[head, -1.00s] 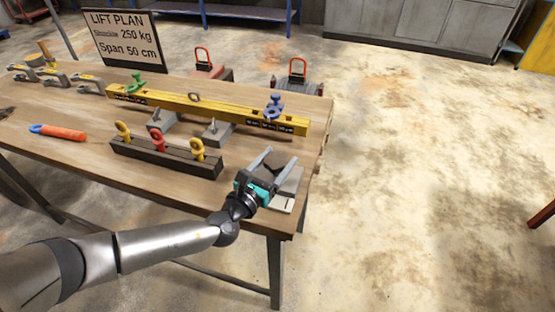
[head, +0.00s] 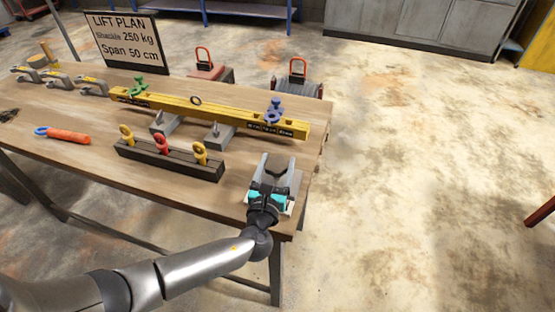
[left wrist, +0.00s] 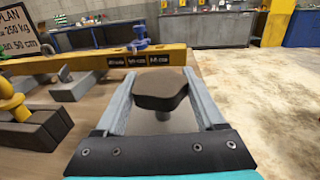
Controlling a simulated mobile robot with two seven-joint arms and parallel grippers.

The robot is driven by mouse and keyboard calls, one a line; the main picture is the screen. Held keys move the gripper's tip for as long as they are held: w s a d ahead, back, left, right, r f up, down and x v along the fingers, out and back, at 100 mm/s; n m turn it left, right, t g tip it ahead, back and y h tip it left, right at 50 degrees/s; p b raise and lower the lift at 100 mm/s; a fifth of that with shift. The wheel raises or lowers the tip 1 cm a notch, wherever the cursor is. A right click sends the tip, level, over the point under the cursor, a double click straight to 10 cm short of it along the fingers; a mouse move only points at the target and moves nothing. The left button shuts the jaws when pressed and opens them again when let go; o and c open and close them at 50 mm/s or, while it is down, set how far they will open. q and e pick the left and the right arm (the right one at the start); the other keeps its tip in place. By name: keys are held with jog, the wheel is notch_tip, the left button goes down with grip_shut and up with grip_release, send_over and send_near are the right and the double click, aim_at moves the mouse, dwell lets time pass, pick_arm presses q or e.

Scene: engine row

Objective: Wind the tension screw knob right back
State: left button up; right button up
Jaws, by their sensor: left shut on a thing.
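The tension screw knob (left wrist: 160,88) is a dark, many-sided knob on a short pale stem in the left wrist view. In the head view the knob (head: 277,172) shows as a dark patch over a light grey base (head: 290,208) at the table's near right corner. My left gripper (head: 278,163) is shut on the knob, with one grey finger on each side of it. The fingers (left wrist: 158,80) also frame it in the left wrist view. The gripper hides much of the base. My right gripper is not in view.
A yellow lifting beam (head: 220,112) with green and blue shackles lies across the table behind the knob. A dark rack (head: 165,158) with yellow and red eyebolts stands left of my gripper. An orange-handled tool (head: 66,135) lies further left. Open floor lies to the right.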

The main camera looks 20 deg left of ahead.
pick_arm(q)
jog(key=shift+n+g+y, duration=0.3)
jog(key=shift+n+y, duration=0.9)
jog(key=shift+y, duration=0.7)
jog(key=shift+a, duration=0.1)
jog(key=o, duration=1.3)
jog(key=shift+o, duration=0.2)
jog(key=p+v, duration=0.1)
jog(key=v, duration=1.4)
jog(key=shift+s, duration=0.1)
